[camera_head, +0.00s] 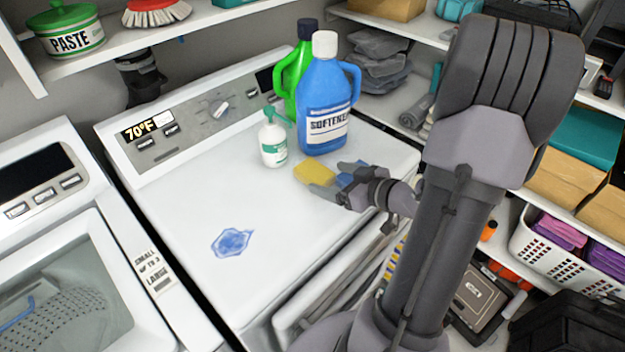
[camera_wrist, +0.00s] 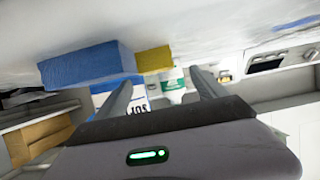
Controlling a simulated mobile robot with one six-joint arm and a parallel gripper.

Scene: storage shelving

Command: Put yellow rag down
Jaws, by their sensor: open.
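The yellow rag (camera_head: 314,172), a small block-like piece, lies on the white top of the washing machine (camera_head: 190,215), in front of the softener bottle. My gripper (camera_head: 331,179) is open beside it, low over the machine top near its right edge. In the wrist view, which looks upside down, the yellow rag (camera_wrist: 154,60) shows beyond the gap between my two fingers (camera_wrist: 163,80). Nothing is seen held. I cannot tell whether a finger touches the rag. A blue block (camera_wrist: 85,65) sits right beside the rag; in the head view my gripper partly hides it (camera_head: 350,174).
A blue softener bottle (camera_head: 325,90), a green bottle (camera_head: 295,75) and a white pump bottle (camera_head: 272,140) stand close behind the rag. A blue stain (camera_head: 232,242) marks the machine's front area, which is otherwise clear. Loaded shelves (camera_head: 565,190) stand at right.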

